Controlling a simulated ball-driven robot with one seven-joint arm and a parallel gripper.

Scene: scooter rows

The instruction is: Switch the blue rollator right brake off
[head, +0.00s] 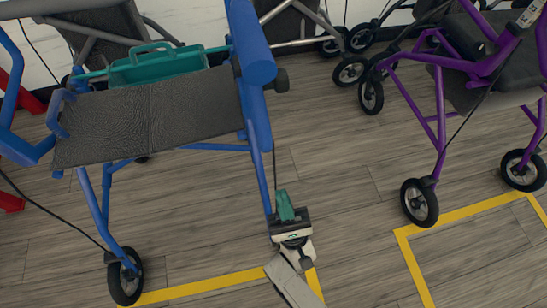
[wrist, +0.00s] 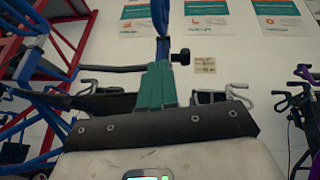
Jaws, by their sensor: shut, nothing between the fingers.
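The blue rollator (head: 262,150) stands at the left in the head view, with a dark grey seat and a teal basket behind it. A thick blue part (head: 250,45) rises on its right side, with a dark knob (head: 282,80) beside it. I cannot clearly make out the right brake lever. My gripper (head: 287,203) has teal fingers, shut and empty, low by the right front leg. It hides the wheel there. In the wrist view, my gripper (wrist: 159,75) points up toward a blue upright (wrist: 160,20) with a dark knob (wrist: 181,57); touching is not visible.
A purple rollator (head: 440,120) stands at the right, with open wooden floor between it and the blue one. Yellow lines (head: 410,262) mark the floor. Dark wheels of other walkers stand behind. Red frame parts (wrist: 70,20) rise at the left in the wrist view.

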